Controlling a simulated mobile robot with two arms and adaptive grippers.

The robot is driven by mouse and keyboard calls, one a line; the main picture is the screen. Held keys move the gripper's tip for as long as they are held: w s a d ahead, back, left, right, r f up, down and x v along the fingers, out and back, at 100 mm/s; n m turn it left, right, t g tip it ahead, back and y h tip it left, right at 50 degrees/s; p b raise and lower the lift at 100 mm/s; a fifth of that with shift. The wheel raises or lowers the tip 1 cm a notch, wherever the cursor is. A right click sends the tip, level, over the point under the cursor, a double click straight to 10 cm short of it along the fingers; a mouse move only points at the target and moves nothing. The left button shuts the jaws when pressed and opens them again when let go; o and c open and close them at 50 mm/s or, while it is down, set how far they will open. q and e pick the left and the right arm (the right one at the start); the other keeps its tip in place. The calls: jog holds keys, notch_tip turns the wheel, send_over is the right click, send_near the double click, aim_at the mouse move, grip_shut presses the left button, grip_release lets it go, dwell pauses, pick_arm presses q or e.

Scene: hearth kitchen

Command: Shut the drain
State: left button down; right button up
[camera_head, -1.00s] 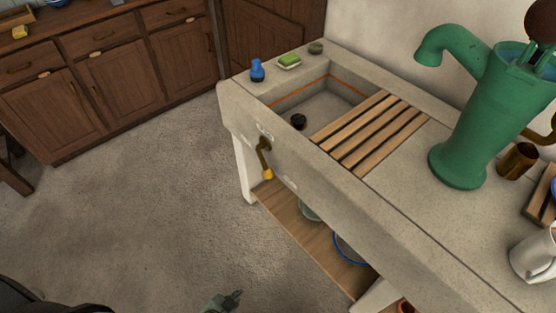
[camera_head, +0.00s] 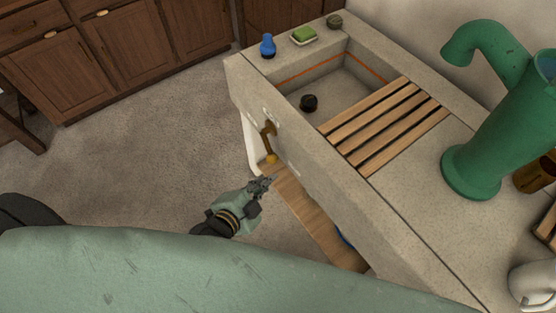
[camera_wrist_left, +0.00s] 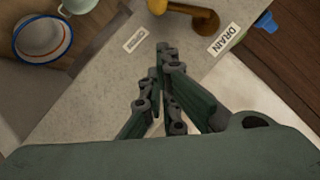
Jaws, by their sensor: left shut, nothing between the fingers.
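The stone sink basin (camera_head: 345,95) has a dark round drain plug or opening (camera_head: 309,103) on its floor; I cannot tell which. On the sink's front face is a brass lever (camera_head: 268,140), its handle hanging down to a yellowish knob. In the left wrist view the brass lever (camera_wrist_left: 203,18) is at the top, beside a label (camera_wrist_left: 228,35) reading "DRAIN". My right gripper is not in view.
A wooden slat rack (camera_head: 390,125) covers part of the basin. A blue bottle (camera_head: 267,46) and a green sponge on a dish (camera_head: 304,36) stand on the rim. A green pump (camera_head: 490,130) stands right. A wooden shelf (camera_head: 315,215) lies below the sink.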

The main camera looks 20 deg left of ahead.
pick_arm(q)
jog(key=shift+a+f+x, duration=0.3)
jog(key=shift+a+x, duration=0.05)
jog(key=shift+x, duration=1.8)
jog(key=shift+a+f+x, duration=0.3)
jog(key=shift+a+x, duration=0.1)
jog(key=shift+x, duration=1.75)
jog(key=shift+a+f+x, duration=0.25)
jog(key=shift+a+x, duration=0.1)
jog(key=shift+x, duration=1.8)
jog(key=shift+s+f, duration=0.1)
jog(key=shift+a+f+b, duration=0.15)
jog(key=shift+f+b, duration=0.15)
jog(key=shift+b, duration=0.15)
